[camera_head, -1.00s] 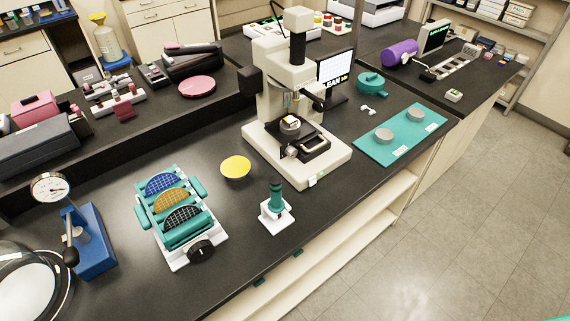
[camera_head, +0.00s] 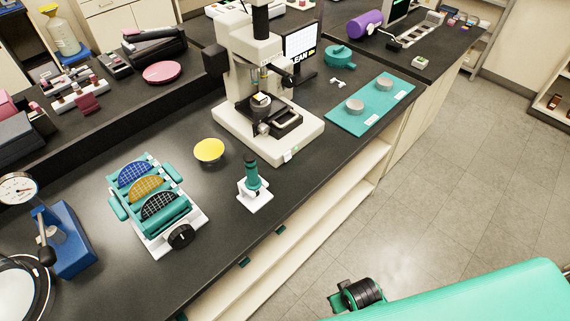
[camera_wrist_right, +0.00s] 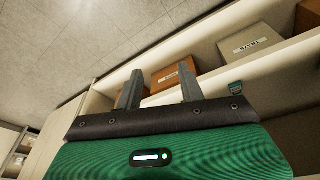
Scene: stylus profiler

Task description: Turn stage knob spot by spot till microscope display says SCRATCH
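The stylus profiler (camera_head: 226,119) stands mid-bench, a cream body on a white base. Its dark stage (camera_head: 285,119) carries a small round sample holder (camera_head: 260,101). A stage knob (camera_head: 262,129) appears at the stage's front left; its details are too small to tell. The display (camera_head: 299,42) behind is partly hidden by the profiler; the letters LEAN show. In the right wrist view my right gripper (camera_wrist_right: 160,88) has two grey fingers apart with nothing between them. It is away from the profiler, facing shelves under the bench. My left gripper is out of view.
A teal mat (camera_head: 350,118) with two grey discs lies right of the profiler. Boxes (camera_wrist_right: 175,74) sit on the shelf.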

